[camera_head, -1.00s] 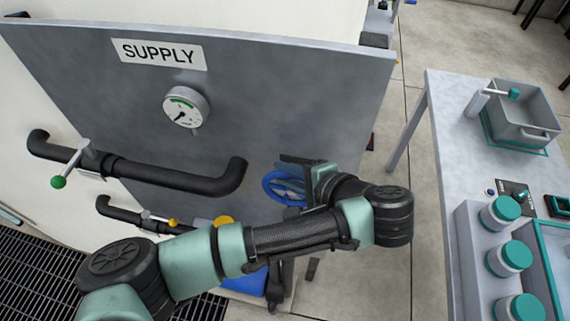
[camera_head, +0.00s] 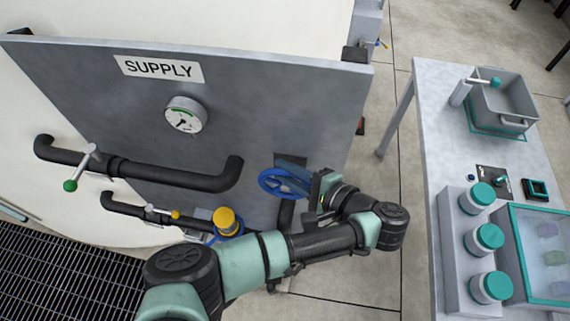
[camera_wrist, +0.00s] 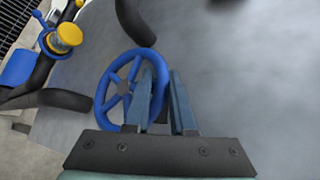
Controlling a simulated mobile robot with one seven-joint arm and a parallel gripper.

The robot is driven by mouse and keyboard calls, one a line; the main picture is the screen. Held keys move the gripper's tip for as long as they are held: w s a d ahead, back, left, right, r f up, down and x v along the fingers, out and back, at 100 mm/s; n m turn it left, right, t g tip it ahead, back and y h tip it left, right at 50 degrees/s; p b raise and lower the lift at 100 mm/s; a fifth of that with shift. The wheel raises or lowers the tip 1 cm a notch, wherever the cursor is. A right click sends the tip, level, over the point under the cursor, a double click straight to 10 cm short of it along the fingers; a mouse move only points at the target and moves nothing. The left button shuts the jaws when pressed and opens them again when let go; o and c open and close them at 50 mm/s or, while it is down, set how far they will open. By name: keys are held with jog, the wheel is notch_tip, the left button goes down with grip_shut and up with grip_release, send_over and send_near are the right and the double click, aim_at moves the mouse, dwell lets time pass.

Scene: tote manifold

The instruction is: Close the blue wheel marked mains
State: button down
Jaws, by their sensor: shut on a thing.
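The fingers hide part of the rim and hub.
The grey panel (camera_head: 275,100) carries a SUPPLY sign (camera_head: 158,69), a gauge (camera_head: 185,115) and a green-tipped lever (camera_head: 80,168). A yellow-topped fitting (camera_head: 228,221) sits lower, close to my arm. A table (camera_head: 425,90) with jars and a bin stands right, beyond open floor.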

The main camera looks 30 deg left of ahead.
jog(key=shift+a+r, duration=0.2)
jog(key=shift+r, duration=0.05)
dwell(0.3)
jog(key=c, duration=0.8)
grip_release()
jog(key=shift+f, duration=0.1)
jog(key=shift+s+d, duration=0.1)
jog(key=shift+f, duration=0.1)
jog(key=shift+d, duration=0.15)
jog(key=p+v, duration=0.6)
jog(key=v, duration=0.6)
jog(key=shift+d, duration=0.35)
jog(key=shift+s, duration=0.1)
